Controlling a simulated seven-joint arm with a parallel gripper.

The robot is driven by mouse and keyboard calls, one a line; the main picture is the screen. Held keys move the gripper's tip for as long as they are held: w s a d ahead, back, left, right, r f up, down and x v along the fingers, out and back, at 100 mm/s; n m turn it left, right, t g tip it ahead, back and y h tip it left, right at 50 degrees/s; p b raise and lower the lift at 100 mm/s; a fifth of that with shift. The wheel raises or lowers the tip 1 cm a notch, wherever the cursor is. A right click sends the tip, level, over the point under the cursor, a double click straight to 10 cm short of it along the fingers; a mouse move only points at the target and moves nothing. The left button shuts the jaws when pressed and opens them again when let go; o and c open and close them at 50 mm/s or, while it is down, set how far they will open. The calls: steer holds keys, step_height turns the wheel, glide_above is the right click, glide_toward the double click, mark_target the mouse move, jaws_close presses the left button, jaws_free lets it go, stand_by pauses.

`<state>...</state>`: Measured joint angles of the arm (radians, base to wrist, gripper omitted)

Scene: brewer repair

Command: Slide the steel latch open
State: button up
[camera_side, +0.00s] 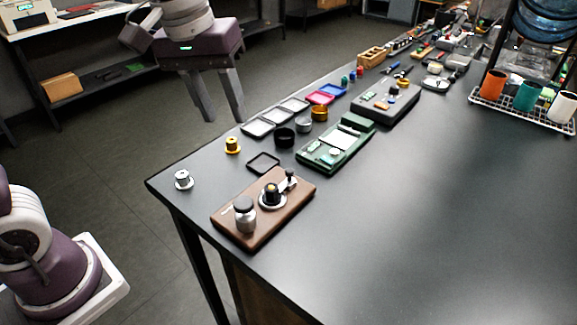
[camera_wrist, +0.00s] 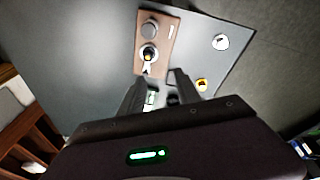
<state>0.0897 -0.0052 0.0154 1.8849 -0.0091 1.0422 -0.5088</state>
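A brown board (camera_side: 228,224) lies near the table's front left corner and also shows in the wrist view (camera_wrist: 139,62). On it stand a metal canister (camera_side: 245,214) and a round fitting with a dark centre (camera_side: 271,195). A small steel lever-like piece (camera_side: 290,180), apparently the latch, sits at the fitting's far side; it shows in the wrist view (camera_wrist: 147,69) as a small pale shape. Its exact position is too small to tell. My gripper (camera_side: 222,116) is open and empty, raised well above the table and apart from the board. Its fingers (camera_wrist: 160,78) point toward the table.
A silver spool-like part (camera_side: 183,180), a yellow one (camera_side: 232,145) and a black square frame (camera_side: 263,162) lie near the board. A green device (camera_side: 336,147), trays (camera_side: 293,104) and a grey case (camera_side: 386,103) stand farther back.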

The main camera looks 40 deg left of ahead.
mark_target(290, 169)
steer(key=w+d+f+n+g, duration=0.1)
steer(key=w+f, duration=0.2)
steer(key=w, duration=0.1)
steer(key=w+d+f+n, duration=0.1)
steer(key=w+f, duration=0.2)
steer(key=w, duration=0.1)
steer(key=w+d+f+n+g, duration=0.1)
steer(key=w+f, duration=0.2)
steer(key=f, duration=0.1)
steer(key=shift+w+d+n+g, duration=0.3)
steer(key=shift+w+d+n, duration=0.05)
steer(key=shift+w+n, duration=0.05)
step_height(290, 169, down, 8)
steer(key=shift+w+r, duration=0.1)
steer(key=shift+r, duration=0.15)
steer(key=shift+c, duration=0.2)
jaws_close()
steer(key=shift+r, duration=0.1)
